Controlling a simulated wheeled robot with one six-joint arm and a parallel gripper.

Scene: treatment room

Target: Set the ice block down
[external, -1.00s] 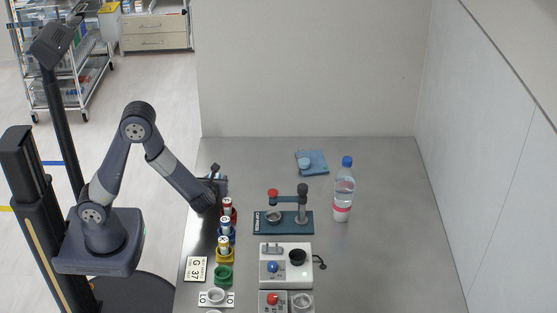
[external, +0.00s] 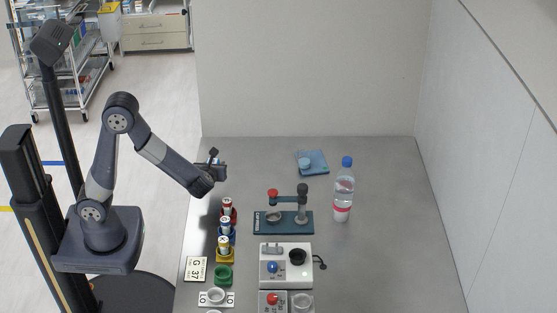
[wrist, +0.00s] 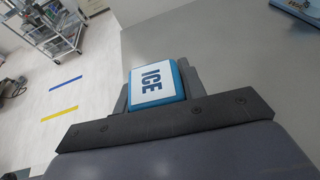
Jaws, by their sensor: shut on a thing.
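The ice block (wrist: 153,83) is blue with a white label reading "ICE". It sits between the fingers of my gripper (wrist: 160,90) in the wrist view, and the gripper is shut on it. In the external view my gripper (external: 217,165) is raised over the left part of the grey table (external: 390,270), behind the row of coloured holders. The block cannot be made out clearly there.
Several coloured holders with vials (external: 227,208) line the table's left edge. A teal stand (external: 262,222), a white device (external: 300,262) and a water bottle (external: 343,195) stand further right. The back left table is clear.

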